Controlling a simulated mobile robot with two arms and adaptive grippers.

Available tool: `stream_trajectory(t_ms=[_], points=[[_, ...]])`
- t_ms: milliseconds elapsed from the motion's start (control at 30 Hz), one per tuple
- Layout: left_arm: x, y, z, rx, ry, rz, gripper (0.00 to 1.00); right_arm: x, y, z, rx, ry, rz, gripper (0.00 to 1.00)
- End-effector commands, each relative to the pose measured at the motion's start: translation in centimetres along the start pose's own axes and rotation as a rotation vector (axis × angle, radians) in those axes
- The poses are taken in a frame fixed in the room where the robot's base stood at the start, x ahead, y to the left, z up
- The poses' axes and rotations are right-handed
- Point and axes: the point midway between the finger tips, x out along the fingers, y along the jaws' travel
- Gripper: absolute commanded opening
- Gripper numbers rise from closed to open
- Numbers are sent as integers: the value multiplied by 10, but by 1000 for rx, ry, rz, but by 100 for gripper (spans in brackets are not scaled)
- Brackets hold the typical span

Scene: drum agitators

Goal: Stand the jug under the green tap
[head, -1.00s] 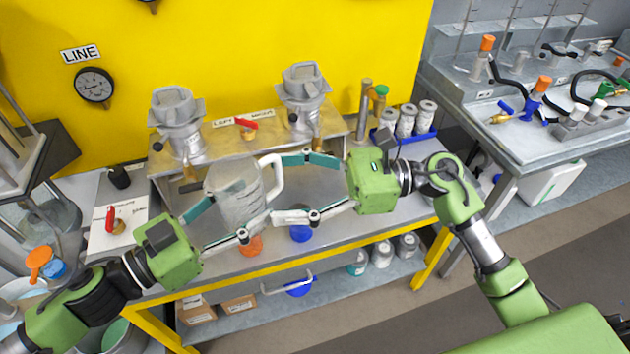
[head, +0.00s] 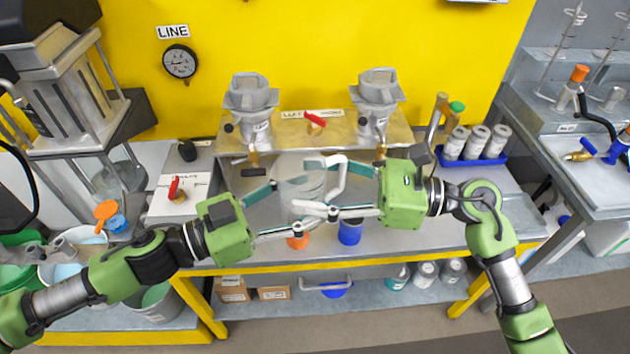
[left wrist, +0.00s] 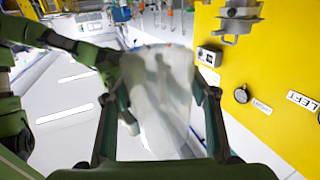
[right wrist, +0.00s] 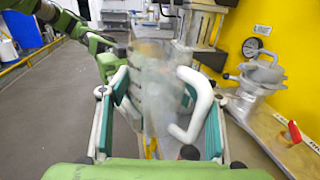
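The jug (head: 300,185), pale and see-through with a white handle (head: 337,178), is upright between my two grippers, in front of the steel shelf; I cannot tell whether it touches the bench. My left gripper (head: 300,206) has its fingers on both sides of the body; in the left wrist view the jug (left wrist: 160,95) fills the gap. My right gripper (head: 318,184) has its fingers spread around the handle side; in the right wrist view gaps show beside the jug (right wrist: 158,105) and the handle (right wrist: 197,100). The green tap (head: 456,107) is at the shelf's right end.
Two steel hoppers (head: 250,105) (head: 377,100) stand on the shelf with a red-handled valve (head: 316,121) between them. White jars in a blue tray (head: 478,155) stand right of the green tap. An orange cup (head: 298,242) and a blue cup (head: 350,232) are near the front edge.

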Motion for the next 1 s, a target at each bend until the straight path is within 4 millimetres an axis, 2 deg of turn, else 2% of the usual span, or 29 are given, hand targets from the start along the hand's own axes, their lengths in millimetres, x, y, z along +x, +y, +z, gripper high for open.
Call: stream_trajectory(t_ms=[33,67,533,1000], points=[[0,-2,0,0,0,-4,66,1,3,0,1,-1,7,32],[0,-2,0,0,0,-4,72,1,3,0,1,-1,7,32],[-6,-1,1,-3,-2,-4,72,1,2,0,1,-1,5,31],[-62,0,2,-2,-4,-3,72,1,2,0,0,-1,4,31]])
